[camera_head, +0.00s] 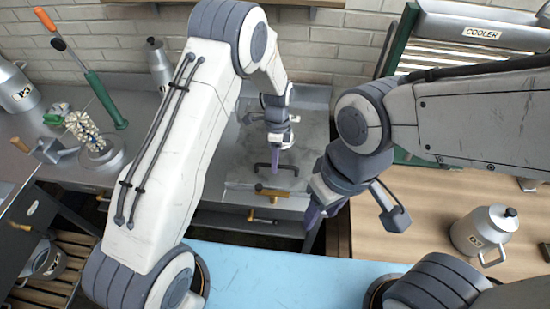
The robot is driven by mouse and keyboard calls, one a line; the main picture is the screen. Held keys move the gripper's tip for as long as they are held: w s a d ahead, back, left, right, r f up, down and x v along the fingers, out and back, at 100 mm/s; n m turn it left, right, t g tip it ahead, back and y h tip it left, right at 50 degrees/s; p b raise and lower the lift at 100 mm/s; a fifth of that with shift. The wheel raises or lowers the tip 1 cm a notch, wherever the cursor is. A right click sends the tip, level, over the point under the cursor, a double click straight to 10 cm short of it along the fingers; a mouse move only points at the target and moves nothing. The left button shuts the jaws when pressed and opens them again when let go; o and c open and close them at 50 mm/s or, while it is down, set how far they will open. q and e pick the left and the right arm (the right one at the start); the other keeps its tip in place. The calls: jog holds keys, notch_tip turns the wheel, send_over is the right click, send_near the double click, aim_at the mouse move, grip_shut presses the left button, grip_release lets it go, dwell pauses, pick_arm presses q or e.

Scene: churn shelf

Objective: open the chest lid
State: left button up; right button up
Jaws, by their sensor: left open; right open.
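The grey metal chest lid (240,150) lies flat at the middle back, seemingly closed. It has a dark bar handle (288,168) near its front. A brass-coloured latch (272,191) sits at its front edge. My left gripper (265,132) is open above the lid, just behind the handle. I cannot tell whether its purple-tipped finger touches the handle. My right gripper (354,214) is open and empty, to the right of the chest, over the edge of the wooden counter. My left arm hides the left part of the lid.
A wooden counter (430,205) on the right holds a metal can (484,233). A cooler (480,33) with a slatted rack stands at back right. Tools and a whisk-like part (84,128) are on the left metal counter (135,115). A brick wall closes the back.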

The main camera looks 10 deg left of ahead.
pick_arm(q)
grip_shut()
dwell(1.4)
